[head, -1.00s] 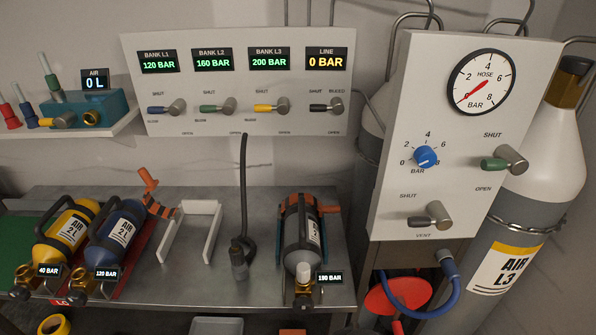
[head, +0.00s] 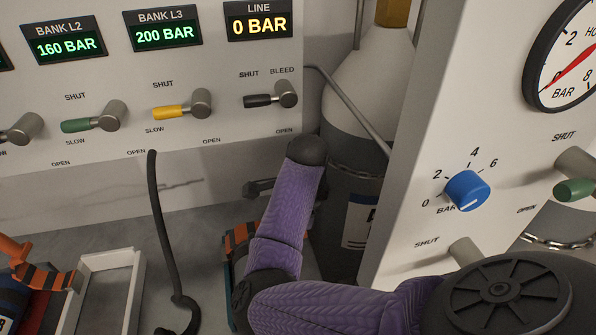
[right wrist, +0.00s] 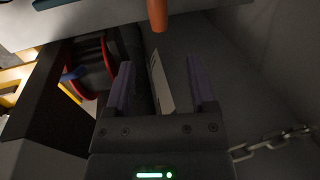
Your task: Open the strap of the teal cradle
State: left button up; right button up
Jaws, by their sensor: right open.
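The teal cradle (head: 229,285) is at the lower middle of the head view, mostly hidden behind my purple right arm. Part of an orange and black strap (head: 239,237) shows on it. The dark handle (head: 258,188) of the cylinder in it shows left of the arm; the strap's right side is hidden. My right gripper (right wrist: 159,63) shows in the right wrist view, open and empty, with its fingers apart. An orange rod (right wrist: 157,14) hangs just beyond the fingertips, near their midline; I cannot tell for sure whether it is the strap's lever. My left gripper is not in view.
A white empty cradle (head: 108,280) stands left of the teal one, with a black hose (head: 165,230) between them. The white gauge panel (head: 425,150) stands close on the right. The wall panel (head: 145,95) with levers is behind. A chain (right wrist: 270,144) shows in the wrist view.

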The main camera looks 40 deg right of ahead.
jog(key=b+x, duration=0.1)
jog(key=x, duration=0.2)
jog(key=b+x, duration=0.1)
jog(key=x, duration=0.2)
jog(key=a+b+x, duration=0.1)
jog(key=b+x, duration=0.1)
jog(key=x, duration=0.1)
jog(key=shift+w+d+f, duration=0.1)
jog(key=shift+f, duration=0.25)
grip_shut()
dwell(0.9)
